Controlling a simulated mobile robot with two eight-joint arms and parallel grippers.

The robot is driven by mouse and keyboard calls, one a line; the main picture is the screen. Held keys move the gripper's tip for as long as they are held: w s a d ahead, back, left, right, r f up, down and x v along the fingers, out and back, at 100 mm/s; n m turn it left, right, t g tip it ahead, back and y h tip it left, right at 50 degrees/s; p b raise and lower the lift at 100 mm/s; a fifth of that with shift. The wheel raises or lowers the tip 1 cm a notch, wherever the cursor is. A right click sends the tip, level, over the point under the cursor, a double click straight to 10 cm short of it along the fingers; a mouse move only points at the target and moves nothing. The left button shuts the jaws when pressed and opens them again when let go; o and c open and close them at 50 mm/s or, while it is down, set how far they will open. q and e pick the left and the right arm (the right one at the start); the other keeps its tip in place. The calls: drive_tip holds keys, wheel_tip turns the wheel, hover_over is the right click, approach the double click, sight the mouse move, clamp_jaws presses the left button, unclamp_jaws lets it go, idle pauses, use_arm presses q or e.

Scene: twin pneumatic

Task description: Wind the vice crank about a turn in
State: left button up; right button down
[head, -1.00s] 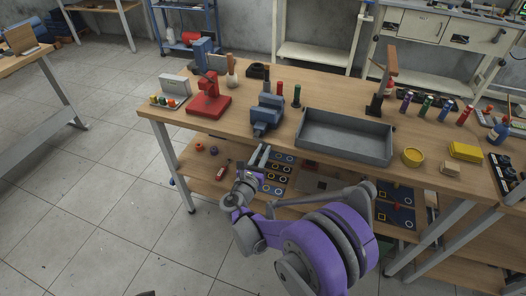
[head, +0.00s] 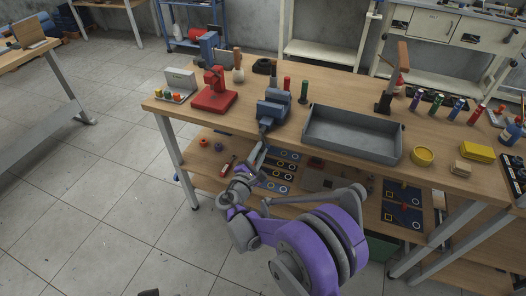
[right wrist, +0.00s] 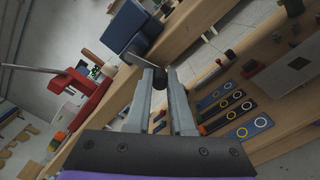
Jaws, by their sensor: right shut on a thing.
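The blue-grey vice (head: 272,108) stands at the front edge of the wooden workbench, left of the grey tray. It also shows as a dark blue block in the right wrist view (right wrist: 122,26). My right gripper (head: 263,140) is at the vice's front, just off the bench edge. In the right wrist view its two grey fingers (right wrist: 163,80) are closed around a dark knob of the vice crank (right wrist: 159,79). The rest of the crank is mostly hidden by the fingers. My left gripper is out of view.
A red press (head: 214,92) stands left of the vice. Below is a lower shelf with dark ring-marked strips (head: 283,168). The floor at left is clear.

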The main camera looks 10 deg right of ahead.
drive_tip(key=a+m, duration=0.1)
drive_tip(key=m, duration=0.2)
drive_tip(key=w+a+m, duration=0.1)
drive_tip(key=m, duration=0.2)
drive_tip(key=a+m+p, duration=0.1)
drive_tip(key=m, duration=0.2)
drive_tip(key=shift+w+r, duration=0.2)
drive_tip(key=shift+w, duration=0.2)
drive_tip(key=m, duration=0.2)
drive_tip(key=r+m+p, duration=0.1)
drive_tip(key=m, duration=0.1)
drive_tip(key=w+a+m, duration=0.1)
drive_tip(key=shift+r+m, duration=0.25)
drive_tip(key=shift+m, duration=0.15)
drive_tip(key=shift+w+a+r+m+p, duration=0.1)
drive_tip(key=shift+r+m+p, duration=0.2)
drive_tip(key=shift+m, duration=0.4)
drive_tip(key=shift+a+r+m+p, duration=0.15)
drive_tip(key=shift+m+p, duration=0.1)
drive_tip(key=shift+m, duration=0.45)
drive_tip(key=shift+w+a+r+m+p, duration=0.1)
drive_tip(key=shift+r+m+p, duration=0.2)
drive_tip(key=shift+m, duration=0.4)
drive_tip(key=c, duration=0.8)
unclamp_jaws()
drive_tip(key=shift+s, duration=0.1)
